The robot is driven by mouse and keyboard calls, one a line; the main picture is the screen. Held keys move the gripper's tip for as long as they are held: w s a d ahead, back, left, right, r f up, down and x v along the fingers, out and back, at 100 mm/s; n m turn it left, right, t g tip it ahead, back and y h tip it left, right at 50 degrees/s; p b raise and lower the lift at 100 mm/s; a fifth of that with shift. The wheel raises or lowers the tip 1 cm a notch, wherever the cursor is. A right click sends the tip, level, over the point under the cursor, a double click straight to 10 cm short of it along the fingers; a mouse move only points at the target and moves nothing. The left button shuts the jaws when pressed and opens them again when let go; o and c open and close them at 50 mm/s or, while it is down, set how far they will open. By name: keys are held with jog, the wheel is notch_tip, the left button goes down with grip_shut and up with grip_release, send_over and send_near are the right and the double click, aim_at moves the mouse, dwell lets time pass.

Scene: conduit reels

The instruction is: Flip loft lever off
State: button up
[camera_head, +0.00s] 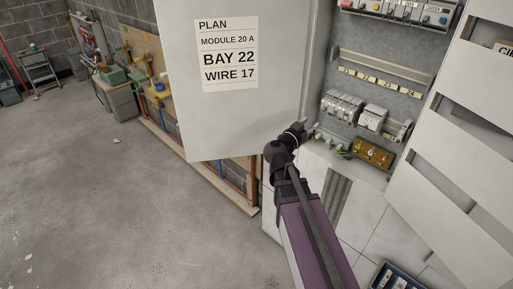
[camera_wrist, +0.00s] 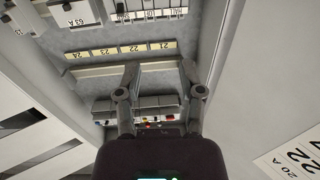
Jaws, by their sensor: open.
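An open wall cabinet holds a top row of switch modules (camera_head: 398,11) with small labels under it, cut by the frame's top edge. The labels are too small to read surely, so I cannot tell which lever is loft. My gripper (camera_wrist: 160,68) is open and empty, its two fingers apart in front of the cabinet interior. In the head view my gripper (camera_head: 308,131) is at the cabinet's left side, beside the middle row of modules.
A bare rail with a numbered yellow strip (camera_head: 377,82) lies between the rows. Grey modules (camera_head: 342,105) and a brown terminal block (camera_head: 373,153) sit lower. The open door (camera_head: 240,125) with a plan card (camera_head: 226,55) stands left; a slotted white panel (camera_head: 478,100) stands right.

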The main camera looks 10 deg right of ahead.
jog(key=w+a+f+n+t+y+b, duration=0.1)
jog(key=w+a+n+t+y, duration=0.15)
jog(key=a+n+y, duration=0.35)
jog(key=w+a+f+n+t+y+b, duration=0.1)
jog(key=w+a+n+t+y, duration=0.1)
jog(key=a+n+t+y, duration=0.4)
jog(key=s+a+f+g+y+b, duration=0.1)
jog(key=s+a+f+g+y, duration=0.1)
jog(key=a+f+g+y, duration=0.3)
jog(key=shift+s+a+f+n+g+y, duration=0.25)
jog(key=shift+s+f+n+g+y, duration=0.35)
jog(key=shift+f, duration=0.65)
jog(key=shift+w, duration=0.25)
